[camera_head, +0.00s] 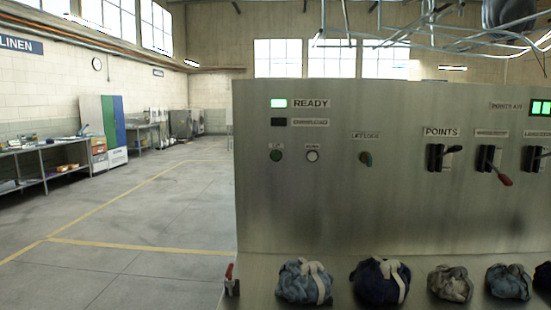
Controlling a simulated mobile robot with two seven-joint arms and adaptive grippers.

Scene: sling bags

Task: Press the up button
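A large grey metal control panel (330,210) fills the right half of the head view. On its left part sit two round buttons side by side. The left one, under a small label that seems to read "UP", is the up button (276,155), dark with a greenish centre. Neither gripper shows in this view.
Several tied cloth bundles (304,282) lie on the ledge below. A small red-handled item (230,280) stands at the ledge's left end. Open floor (130,220) lies left.

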